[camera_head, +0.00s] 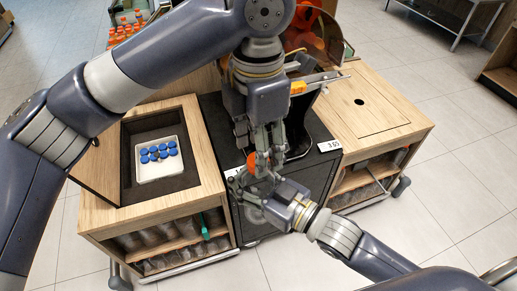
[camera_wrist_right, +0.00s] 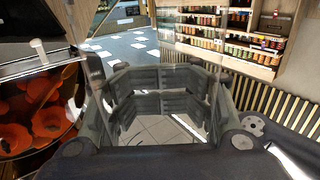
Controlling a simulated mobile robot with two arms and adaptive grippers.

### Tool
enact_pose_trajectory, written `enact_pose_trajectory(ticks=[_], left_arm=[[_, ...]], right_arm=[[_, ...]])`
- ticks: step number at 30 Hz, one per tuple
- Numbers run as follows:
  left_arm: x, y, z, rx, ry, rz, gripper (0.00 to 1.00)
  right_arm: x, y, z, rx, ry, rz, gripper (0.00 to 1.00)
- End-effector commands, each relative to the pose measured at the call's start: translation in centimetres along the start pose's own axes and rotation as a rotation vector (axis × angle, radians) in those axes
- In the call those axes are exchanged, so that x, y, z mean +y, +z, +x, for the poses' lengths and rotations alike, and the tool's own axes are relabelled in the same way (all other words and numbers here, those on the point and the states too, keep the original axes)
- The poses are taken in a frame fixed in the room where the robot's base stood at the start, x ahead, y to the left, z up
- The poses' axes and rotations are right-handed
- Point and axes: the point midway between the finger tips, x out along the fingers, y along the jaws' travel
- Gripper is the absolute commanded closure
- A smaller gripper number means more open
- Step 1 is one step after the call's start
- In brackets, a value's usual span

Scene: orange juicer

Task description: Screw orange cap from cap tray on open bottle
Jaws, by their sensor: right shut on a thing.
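The tray (camera_head: 174,174) in the left cabinet holds several blue caps (camera_head: 163,154); no orange cap shows in it. My left gripper (camera_head: 262,160) points down in front of the black juicer. An orange piece, looking like the orange cap (camera_head: 252,162), is between its fingertips. My right gripper (camera_head: 254,188) comes in from the lower right, just below the left one. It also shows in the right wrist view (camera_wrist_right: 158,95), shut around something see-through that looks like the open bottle. The bottle's outline and mouth are hard to make out.
The left cabinet (camera_head: 207,163) and the right cabinet (camera_head: 365,108) flank the black juicer stand (camera_head: 315,172). A price sign (camera_head: 329,146) sits on its front edge. Bottles with orange tops (camera_head: 122,32) stand at the upper left.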

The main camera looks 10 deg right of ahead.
Motion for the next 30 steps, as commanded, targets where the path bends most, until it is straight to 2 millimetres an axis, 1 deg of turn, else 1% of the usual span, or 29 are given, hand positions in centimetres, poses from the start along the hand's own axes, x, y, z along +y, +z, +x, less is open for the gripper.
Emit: enact_pose_trajectory(ticks=[1,3,6,13,14,15,19,23,30], left_arm=[[0.0,0.0,-0.8,-0.002,0.003,0.000,0.49],[0.1,0.0,-1.9,-0.001,0.004,-0.001,0.49],[0.0,0.0,-2.7,0.000,0.002,0.000,0.49],[0.0,0.0,-2.8,0.000,0.001,0.000,0.49],[0.0,0.0,-2.8,0.000,0.001,0.000,0.51],[0.0,0.0,-2.8,0.000,0.001,-0.002,0.51],[0.0,0.0,-2.8,0.000,0.001,-0.054,0.51],[0.0,0.0,-2.9,0.000,0.002,-0.199,0.51],[0.0,0.0,-3.3,0.002,0.005,-0.611,0.51]], right_arm=[[0.0,0.0,0.0,0.001,0.000,0.000,1.00],[0.0,0.0,0.0,0.001,0.000,0.000,1.00],[0.0,0.0,0.0,0.001,0.000,0.000,1.00],[0.0,0.0,0.0,0.001,0.000,0.000,1.00],[0.0,0.0,0.0,0.001,0.000,0.000,1.00],[0.0,0.0,0.0,0.001,0.000,0.000,1.00],[0.0,0.0,0.0,0.001,0.000,0.000,1.00],[0.0,0.0,0.0,0.001,0.000,0.000,1.00],[0.0,0.0,0.0,0.001,0.000,0.000,1.00]])
